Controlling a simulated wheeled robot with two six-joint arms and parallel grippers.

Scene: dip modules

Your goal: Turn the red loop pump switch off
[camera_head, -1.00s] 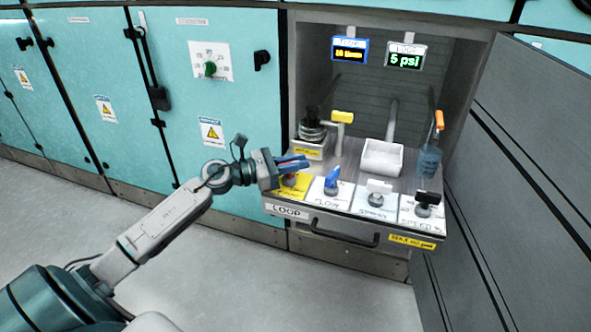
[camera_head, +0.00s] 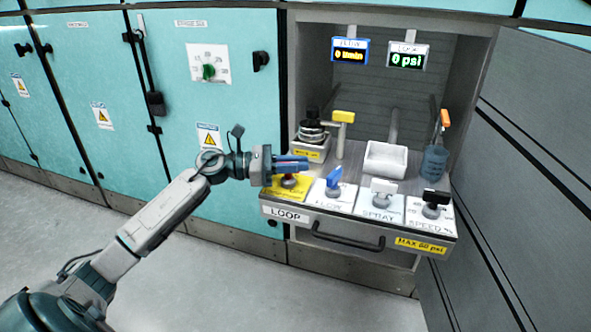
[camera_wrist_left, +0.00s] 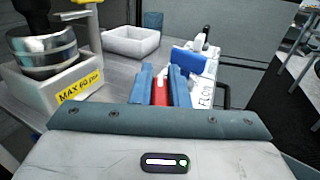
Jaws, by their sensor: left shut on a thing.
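The red loop pump switch (camera_head: 289,182) sits on a yellow plate (camera_head: 270,186) at the left end of the drawer-like panel, above the LOOP label. My left gripper (camera_head: 300,166) is at this switch, its blue fingers shut on it. In the left wrist view the red knob (camera_wrist_left: 160,91) shows between the two blue fingers (camera_wrist_left: 161,86). The fingers hide part of the knob in the head view. The right gripper is in neither view.
Beside it are a blue FLOW switch (camera_head: 333,180), a white SPRAY switch (camera_head: 383,190) and a black SPEED knob (camera_head: 434,203). Behind stand a white tray (camera_head: 387,160) and a yellow-handled valve (camera_head: 342,117). The displays (camera_head: 407,57) read 0.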

